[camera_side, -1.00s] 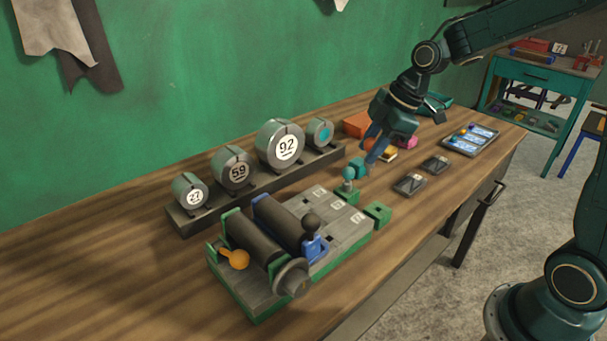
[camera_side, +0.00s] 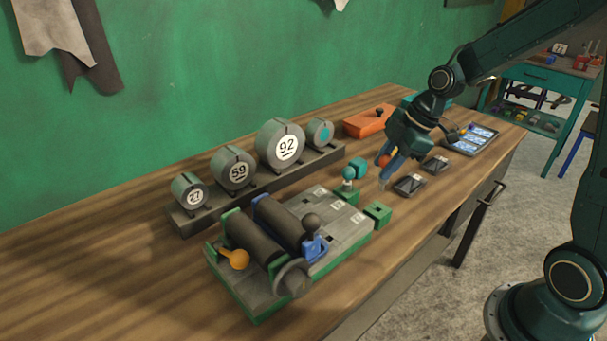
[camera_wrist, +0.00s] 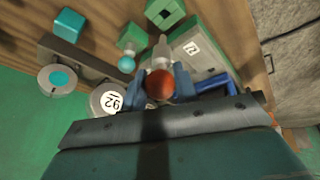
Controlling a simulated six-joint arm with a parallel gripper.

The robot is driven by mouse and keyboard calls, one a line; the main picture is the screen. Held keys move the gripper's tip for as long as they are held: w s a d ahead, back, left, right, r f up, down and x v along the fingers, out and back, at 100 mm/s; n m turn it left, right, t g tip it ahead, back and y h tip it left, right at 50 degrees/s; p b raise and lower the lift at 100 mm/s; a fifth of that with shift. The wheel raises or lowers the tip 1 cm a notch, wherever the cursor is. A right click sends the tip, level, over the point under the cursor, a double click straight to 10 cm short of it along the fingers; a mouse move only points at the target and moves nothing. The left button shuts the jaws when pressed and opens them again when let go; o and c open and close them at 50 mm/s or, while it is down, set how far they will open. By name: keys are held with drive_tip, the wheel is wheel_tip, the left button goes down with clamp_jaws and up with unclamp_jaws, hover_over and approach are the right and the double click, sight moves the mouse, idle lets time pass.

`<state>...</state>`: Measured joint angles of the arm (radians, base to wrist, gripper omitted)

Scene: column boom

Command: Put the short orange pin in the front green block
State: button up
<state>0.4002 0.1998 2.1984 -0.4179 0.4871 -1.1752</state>
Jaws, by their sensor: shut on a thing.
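My gripper (camera_side: 386,170) is shut on the short orange pin, whose orange-red ball head (camera_wrist: 158,86) sits between the blue fingers in the wrist view. Its pale shaft (camera_wrist: 161,50) sticks out past the fingertips, apart from any block. The front green block (camera_side: 378,213) stands on the table with an empty hole in its top; it also shows at the top of the wrist view (camera_wrist: 166,10). In the side view my gripper is above and behind this block. The other green block (camera_side: 347,197) beside it holds a teal-headed pin (camera_side: 348,174).
A grey fixture with rollers (camera_side: 285,250) stands left of the green blocks. A teal cube (camera_side: 358,167) is behind them. Dark square plates (camera_side: 409,185) lie to the right. A rack of numbered drums (camera_side: 236,172) runs along the wall. An orange box (camera_side: 366,122) is farther back.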

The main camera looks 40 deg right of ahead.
sight(382, 191)
drive_tip(key=shift+f, duration=2.2)
drive_tip(key=shift+f, duration=1.6)
idle(0.4)
drive_tip(key=o, duration=1)
drive_tip(key=shift+o, duration=0.2)
drive_tip(key=shift+r, duration=0.15)
drive_tip(key=v, duration=1.3)
drive_tip(key=shift+s+r, duration=0.2)
